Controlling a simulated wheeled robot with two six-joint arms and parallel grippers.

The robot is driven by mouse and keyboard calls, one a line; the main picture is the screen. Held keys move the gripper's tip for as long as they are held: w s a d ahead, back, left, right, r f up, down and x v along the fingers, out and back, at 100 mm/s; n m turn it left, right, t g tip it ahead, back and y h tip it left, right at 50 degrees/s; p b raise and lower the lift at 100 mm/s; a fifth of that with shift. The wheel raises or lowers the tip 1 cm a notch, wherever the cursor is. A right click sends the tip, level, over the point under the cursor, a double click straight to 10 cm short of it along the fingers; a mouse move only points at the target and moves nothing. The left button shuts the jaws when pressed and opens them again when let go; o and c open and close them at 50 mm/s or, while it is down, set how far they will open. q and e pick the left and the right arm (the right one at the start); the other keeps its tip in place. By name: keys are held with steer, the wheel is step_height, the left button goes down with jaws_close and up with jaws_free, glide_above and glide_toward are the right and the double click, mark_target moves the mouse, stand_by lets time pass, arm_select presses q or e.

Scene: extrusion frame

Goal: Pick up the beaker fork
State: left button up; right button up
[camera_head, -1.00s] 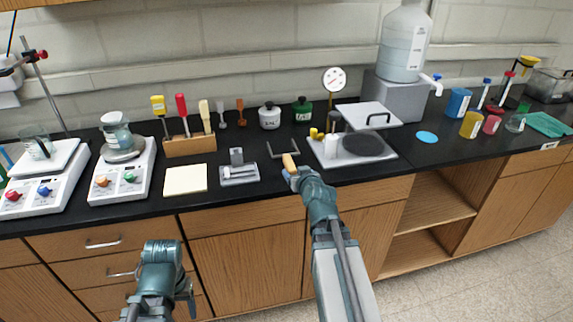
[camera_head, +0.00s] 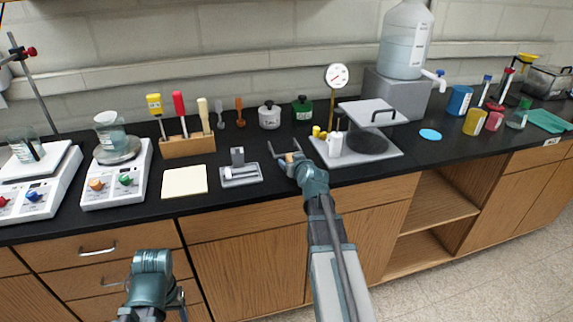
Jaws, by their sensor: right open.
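The beaker fork lies on the black bench top, left of the hot plate. Its tan wooden handle (camera_head: 290,157) shows between the fingers of my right gripper (camera_head: 284,149). The gripper is open and reaches over the fork from the front. The fork's dark metal prongs are hard to tell from the grey fingers at this size. I cannot tell whether the fingers touch the handle. My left gripper (camera_head: 181,298) hangs low in front of the drawers, away from the fork; its jaws are mostly hidden behind its wrist.
White and green jars (camera_head: 302,109) stand behind. A tool rack (camera_head: 190,147) and scales are further left.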

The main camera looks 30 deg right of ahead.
steer(key=shift+d, duration=0.1)
steer(key=shift+c, duration=0.6)
jaws_close()
